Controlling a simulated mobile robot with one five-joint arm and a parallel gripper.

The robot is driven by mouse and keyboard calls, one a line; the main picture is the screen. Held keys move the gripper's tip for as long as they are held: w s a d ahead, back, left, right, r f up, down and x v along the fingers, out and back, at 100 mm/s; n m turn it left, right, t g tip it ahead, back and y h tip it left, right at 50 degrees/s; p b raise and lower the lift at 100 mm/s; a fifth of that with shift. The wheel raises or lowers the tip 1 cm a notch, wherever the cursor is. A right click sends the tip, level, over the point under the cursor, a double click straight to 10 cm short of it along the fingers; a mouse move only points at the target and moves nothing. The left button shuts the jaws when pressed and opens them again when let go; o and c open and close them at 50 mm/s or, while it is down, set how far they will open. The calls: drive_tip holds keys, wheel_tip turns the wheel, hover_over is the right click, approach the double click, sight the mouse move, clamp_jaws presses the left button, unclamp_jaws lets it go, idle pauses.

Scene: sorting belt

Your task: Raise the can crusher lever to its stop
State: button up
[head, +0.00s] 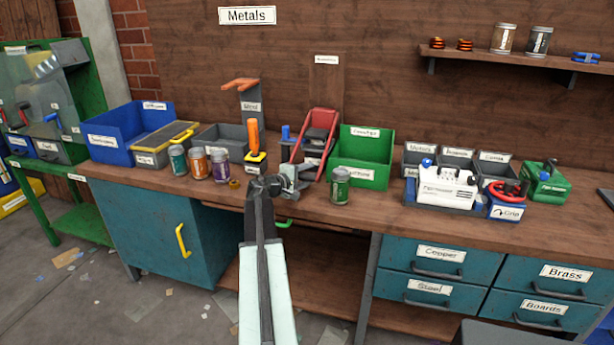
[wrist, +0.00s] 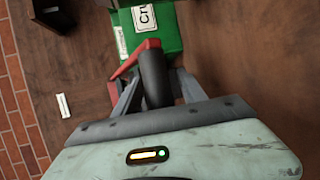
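The can crusher (head: 320,122) stands on the bench against the wall board, left of the green bin. Its red lever slants down toward the front. My gripper (head: 290,180) is at the lever's low front end. In the wrist view, the lever's dark round grip (wrist: 154,78) lies between my two grey fingers (wrist: 157,88), with one finger on each side. A red lever arm (wrist: 132,62) shows beyond the grip. The fingers are close to the grip, but I cannot tell whether they press on it. My gripper hides part of the lever end in the head view.
A green bin (head: 345,180) stands right of the crusher, with a green can (head: 340,186) in front of it. An orange-handled tool (head: 255,160) and several cans stand left. A shelf (head: 520,62) hangs at upper right.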

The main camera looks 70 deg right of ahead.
clamp_jaws()
idle(1.2)
